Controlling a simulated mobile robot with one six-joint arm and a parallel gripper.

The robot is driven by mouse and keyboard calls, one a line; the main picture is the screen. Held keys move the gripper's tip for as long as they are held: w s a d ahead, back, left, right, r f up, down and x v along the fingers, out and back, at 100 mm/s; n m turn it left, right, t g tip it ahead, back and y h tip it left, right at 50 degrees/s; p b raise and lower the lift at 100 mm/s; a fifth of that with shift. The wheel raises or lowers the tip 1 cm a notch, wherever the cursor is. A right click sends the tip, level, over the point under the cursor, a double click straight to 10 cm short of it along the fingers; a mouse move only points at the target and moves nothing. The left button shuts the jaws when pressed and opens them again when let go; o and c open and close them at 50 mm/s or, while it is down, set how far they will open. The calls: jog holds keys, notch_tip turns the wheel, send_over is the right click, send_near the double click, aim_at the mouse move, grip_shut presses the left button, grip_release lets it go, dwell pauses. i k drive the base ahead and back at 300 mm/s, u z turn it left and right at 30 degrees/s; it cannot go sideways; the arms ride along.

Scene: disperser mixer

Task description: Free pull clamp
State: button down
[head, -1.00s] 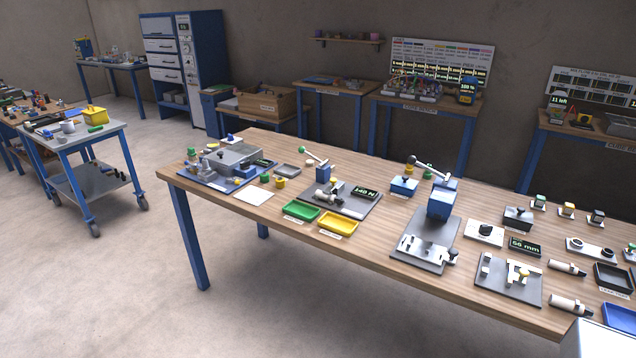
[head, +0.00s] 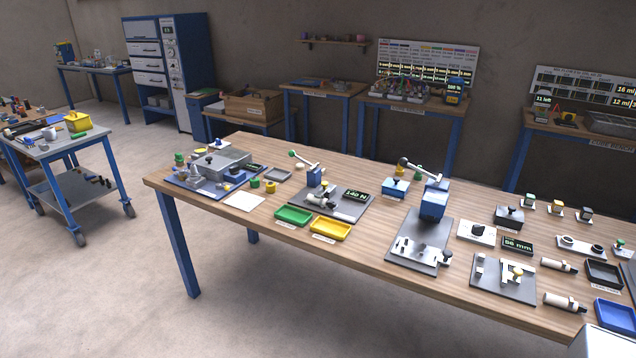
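On the long wooden table, a grey plate (head: 341,207) carries a blue post (head: 315,177) with a lever ending in a green knob (head: 292,153). Small light metal clamp-like parts (head: 318,199) sit at the foot of the post, with a dark display reading about 140 N (head: 356,195) beside them. Which part is the pull clamp, and whether it is closed on anything, is too small to tell. My gripper is not in view.
Green (head: 293,215) and yellow (head: 330,229) trays lie in front of the plate. A larger blue lever press (head: 433,203) stands to its right, a blue fixture board (head: 213,185) to its left. Open floor (head: 90,290) lies left of the table. A trolley (head: 58,150) stands farther left.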

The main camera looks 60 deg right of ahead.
aim_at(324, 189)
jog(key=i, duration=0.85)
jog(key=u, duration=0.05)
